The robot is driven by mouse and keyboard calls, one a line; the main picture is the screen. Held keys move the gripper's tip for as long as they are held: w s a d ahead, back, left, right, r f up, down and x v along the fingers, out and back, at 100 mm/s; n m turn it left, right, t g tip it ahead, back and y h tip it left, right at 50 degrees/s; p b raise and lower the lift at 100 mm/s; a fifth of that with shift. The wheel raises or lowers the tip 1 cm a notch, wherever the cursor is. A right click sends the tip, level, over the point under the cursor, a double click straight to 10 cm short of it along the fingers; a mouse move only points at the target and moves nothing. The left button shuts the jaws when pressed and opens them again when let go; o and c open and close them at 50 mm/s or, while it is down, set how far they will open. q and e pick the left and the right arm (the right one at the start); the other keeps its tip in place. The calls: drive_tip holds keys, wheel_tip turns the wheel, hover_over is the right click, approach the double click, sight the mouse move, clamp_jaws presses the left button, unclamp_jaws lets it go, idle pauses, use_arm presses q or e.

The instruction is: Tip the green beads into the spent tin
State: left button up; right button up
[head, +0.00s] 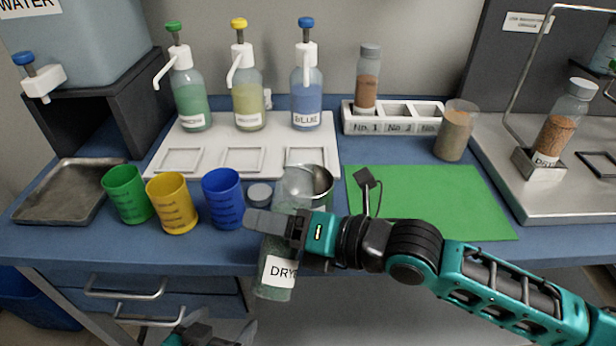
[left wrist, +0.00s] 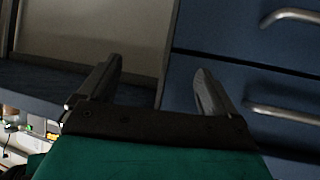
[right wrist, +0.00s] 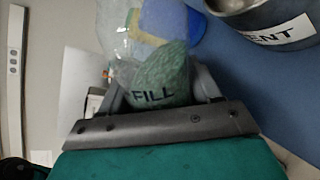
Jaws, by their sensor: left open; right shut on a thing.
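The jar's clear upper part rises above the fingers and overlaps the spent tin in the head view. Green beads (right wrist: 170,72) show in the jar in the right wrist view, near a "FILL" mark. The metal spent tin (head: 322,180) stands just behind the jar, partly hidden by it; its label shows in the right wrist view (right wrist: 285,35). My left gripper (head: 210,332) is open and empty, low before the drawers.
A grey lid (head: 260,195) lies left of the tin. Blue (head: 223,200), yellow (head: 173,204) and green (head: 127,195) cups stand further left, beside a metal tray (head: 65,192). A green mat (head: 440,200) lies to the right. Pump bottles stand behind on a white board (head: 232,158).

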use_arm(q)
drive_tip(key=shift+s+a, duration=0.15)
drive_tip(key=shift+a, duration=0.05)
use_arm(e)
drive_tip(key=shift+s+m, duration=0.15)
drive_tip(key=shift+m, duration=0.25)
use_arm(q)
drive_tip(key=shift+s+a+p, duration=0.15)
drive_tip(key=shift+p, duration=0.35)
use_arm(e)
drive_tip(key=shift+s+g, duration=0.1)
drive_tip(key=shift+g, duration=0.2)
use_arm(q)
drive_tip(key=shift+a+r+p, duration=0.2)
drive_tip(key=shift+r+p, duration=0.25)
drive_tip(key=shift+p, duration=0.1)
use_arm(e)
drive_tip(key=shift+a+r+m, duration=0.1)
drive_tip(key=shift+r+m, duration=0.2)
drive_tip(key=shift+m, duration=0.1)
use_arm(q)
drive_tip(key=shift+a+p, duration=0.1)
drive_tip(key=shift+p, duration=0.2)
use_arm(e)
drive_tip(key=shift+s+r, duration=0.1)
drive_tip(key=shift+r, duration=0.05)
